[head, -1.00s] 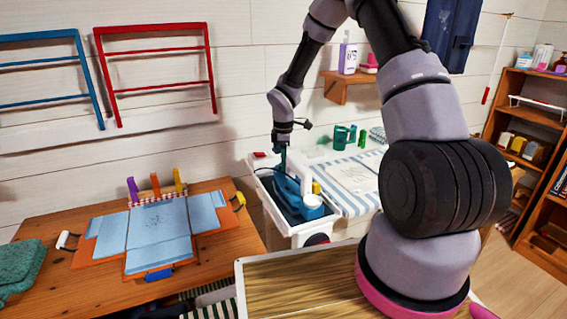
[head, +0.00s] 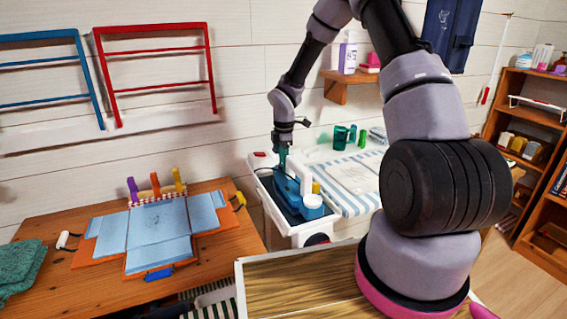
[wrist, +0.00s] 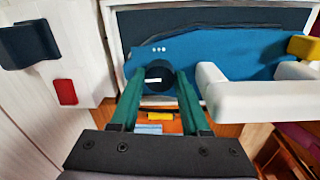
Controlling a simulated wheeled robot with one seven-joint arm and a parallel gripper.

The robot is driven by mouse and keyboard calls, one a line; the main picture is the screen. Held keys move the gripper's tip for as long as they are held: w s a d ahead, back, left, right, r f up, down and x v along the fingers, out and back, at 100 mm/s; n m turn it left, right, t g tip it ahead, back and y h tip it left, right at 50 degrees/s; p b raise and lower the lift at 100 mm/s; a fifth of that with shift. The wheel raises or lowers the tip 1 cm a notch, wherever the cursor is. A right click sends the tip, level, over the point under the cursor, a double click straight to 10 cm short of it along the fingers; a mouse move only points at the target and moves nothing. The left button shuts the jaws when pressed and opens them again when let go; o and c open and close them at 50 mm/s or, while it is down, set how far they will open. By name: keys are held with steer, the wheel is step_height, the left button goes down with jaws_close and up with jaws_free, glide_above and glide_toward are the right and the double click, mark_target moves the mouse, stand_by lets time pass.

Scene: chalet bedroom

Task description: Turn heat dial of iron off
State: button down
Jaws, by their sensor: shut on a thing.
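The blue iron (head: 286,187) with its white handle (head: 303,172) rests in the white-rimmed tray at the left end of the ironing board. The wrist view shows its blue body (wrist: 215,50) and part of the white handle (wrist: 255,95). The round black heat dial (wrist: 159,74) has a small white mark. My gripper (wrist: 160,88) is shut on the dial, with one green finger on each side of it. In the head view my gripper (head: 283,162) reaches down to the iron, and the dial is too small to make out.
The striped ironing board (head: 360,205) lies right of the iron. A red block (wrist: 65,91) and a yellow piece (wrist: 304,47) show near the iron.

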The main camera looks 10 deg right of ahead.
steer(key=c, duration=0.7)
jaws_free()
steer(key=shift+o, duration=0.2)
steer(key=shift+r, duration=0.1)
step_height(320, 180, up, 11)
steer(key=shift+s+f, duration=0.2)
steer(key=shift+d, duration=0.1)
steer(key=s+d+r+m+t, duration=0.1)
steer(key=s+d+r+m, duration=0.1)
steer(key=s+r+m, duration=0.55)
steer(key=s+d+r+m+t, duration=0.25)
steer(key=s+r, duration=0.25)
steer(key=r, duration=0.6)
steer(key=s+r+m+t+y, duration=0.1)
steer(key=s+r+m, duration=0.3)
steer(key=s+m, duration=0.2)
steer(key=s+d+r+m+t+y, duration=0.1)
steer(key=s+r+m, duration=0.3)
steer(key=s, duration=0.7)
steer(key=m+t, duration=0.1)
steer(key=m, duration=0.1)
steer(key=shift+r+m, duration=0.25)
steer(key=shift+m, duration=0.15)
